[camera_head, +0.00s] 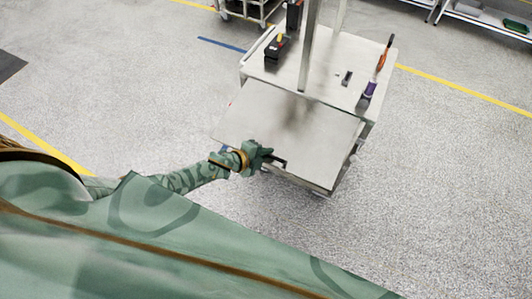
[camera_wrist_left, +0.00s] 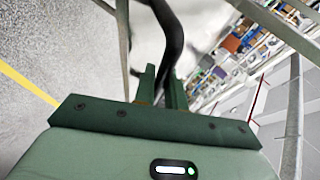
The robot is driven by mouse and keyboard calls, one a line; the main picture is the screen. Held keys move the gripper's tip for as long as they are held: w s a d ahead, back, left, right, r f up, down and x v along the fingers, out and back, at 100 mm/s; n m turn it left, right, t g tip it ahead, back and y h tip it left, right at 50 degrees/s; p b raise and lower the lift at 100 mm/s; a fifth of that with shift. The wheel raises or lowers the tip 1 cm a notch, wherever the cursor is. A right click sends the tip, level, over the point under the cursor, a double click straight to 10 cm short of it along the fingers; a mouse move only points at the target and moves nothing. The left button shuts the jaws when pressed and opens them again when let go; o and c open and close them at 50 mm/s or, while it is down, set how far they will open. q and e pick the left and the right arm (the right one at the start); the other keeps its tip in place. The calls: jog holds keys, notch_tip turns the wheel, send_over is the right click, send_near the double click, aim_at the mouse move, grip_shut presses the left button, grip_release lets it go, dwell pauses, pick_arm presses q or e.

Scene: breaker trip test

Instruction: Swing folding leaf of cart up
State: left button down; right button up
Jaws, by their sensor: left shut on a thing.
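The cart (camera_head: 335,65) stands ahead with its pale grey top. Its folding leaf (camera_head: 290,125) is a flat panel at the near side, extending from the top's near edge and looking about level with it; any small tilt is hard to judge. A dark handle (camera_head: 280,163) sits at the leaf's near edge. My left gripper (camera_head: 266,154) is at that edge, shut on the handle. In the left wrist view the fingers (camera_wrist_left: 163,88) close around a black curved bar (camera_wrist_left: 172,35), the handle. My right gripper is out of view.
On the cart top are a black device with a yellow part (camera_head: 277,45), a purple-and-orange tool (camera_head: 372,85) and a small dark item (camera_head: 347,78). A grey post (camera_head: 309,45) rises over it. Open floor surrounds the cart; shelving (camera_head: 490,18) stands at the far right.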

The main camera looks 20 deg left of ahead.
pick_arm(q)
jog(key=r, duration=0.1)
jog(key=r+p, duration=0.2)
jog(key=shift+w+r, duration=0.3)
jog(key=shift+r, duration=0.05)
jog(key=shift+w+r+p, duration=0.1)
jog(key=shift+r+p, duration=0.15)
jog(key=shift+p, duration=0.05)
jog(key=shift+w, duration=0.1)
jog(key=shift+r, duration=0.1)
jog(key=c, duration=1.5)
grip_release()
jog(key=shift+w, duration=0.1)
jog(key=shift+o, duration=0.2)
